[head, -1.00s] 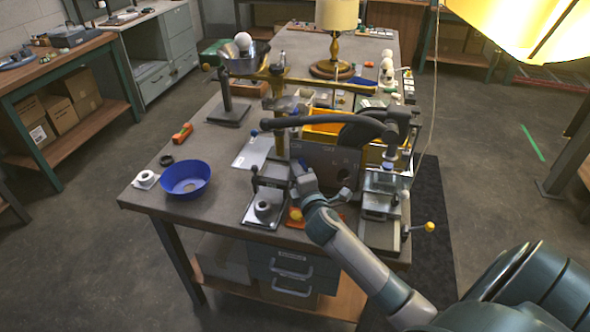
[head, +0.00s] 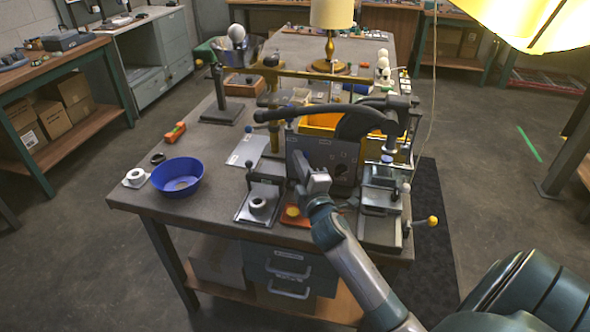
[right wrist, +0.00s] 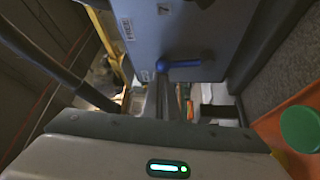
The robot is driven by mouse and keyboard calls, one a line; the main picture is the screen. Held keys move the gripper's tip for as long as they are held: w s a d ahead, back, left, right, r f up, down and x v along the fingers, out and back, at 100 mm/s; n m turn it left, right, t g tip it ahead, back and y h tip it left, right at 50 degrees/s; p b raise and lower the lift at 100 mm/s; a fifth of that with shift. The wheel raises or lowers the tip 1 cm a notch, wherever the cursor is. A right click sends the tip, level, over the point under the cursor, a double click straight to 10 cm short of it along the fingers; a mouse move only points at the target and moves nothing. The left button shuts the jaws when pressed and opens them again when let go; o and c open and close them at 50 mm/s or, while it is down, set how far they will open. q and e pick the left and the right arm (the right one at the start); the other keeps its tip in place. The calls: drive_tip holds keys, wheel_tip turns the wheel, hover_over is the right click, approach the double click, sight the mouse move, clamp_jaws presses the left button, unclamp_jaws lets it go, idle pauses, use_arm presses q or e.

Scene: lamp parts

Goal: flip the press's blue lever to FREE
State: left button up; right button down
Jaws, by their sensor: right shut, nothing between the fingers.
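The press's grey panel (head: 345,158) stands at the front right of the bench, under a dark curved arm. In the right wrist view its face (right wrist: 185,32) fills the top and carries a FREE label (right wrist: 127,29) at the left. The blue lever (right wrist: 182,64) lies near the panel's lower edge, its handle pointing right, away from the FREE label. My right gripper (head: 308,170) is at the panel's lower left front. Its fingers (right wrist: 167,98) are shut and empty, just below the lever; contact cannot be told. The lever is not clear in the head view. My left gripper is out of view.
A metal clamp fixture (head: 383,190) with a yellow-knobbed handle stands right of the panel. A small black-knobbed fixture (head: 259,203), an orange tray (head: 297,222) and a blue bowl (head: 178,178) are to the left. A yellow bin (head: 325,122) is behind the panel.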

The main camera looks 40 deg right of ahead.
drive_tip(key=m+b, duration=0.1)
drive_tip(key=s+d+m+h+b, duration=0.1)
drive_tip(key=m+t+b, duration=0.1)
drive_tip(key=shift+s+d+f+m+h+b, duration=0.2)
drive_tip(key=shift+s+m+h+b, duration=0.1)
drive_tip(key=shift+m+b, duration=0.1)
drive_tip(key=shift+s+d+r+m+t, duration=0.2)
drive_tip(key=shift+s+m+t, duration=0.1)
drive_tip(key=shift+m, duration=0.1)
drive_tip(key=shift+s+d, duration=0.2)
drive_tip(key=shift+d, duration=0.05)
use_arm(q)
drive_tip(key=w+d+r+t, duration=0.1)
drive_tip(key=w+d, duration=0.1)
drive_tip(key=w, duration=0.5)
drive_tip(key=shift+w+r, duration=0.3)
use_arm(e)
drive_tip(key=shift+s+d+f, duration=0.1)
drive_tip(key=shift+s+d, duration=0.1)
drive_tip(key=shift+s, duration=0.05)
drive_tip(key=shift+s+f, duration=0.15)
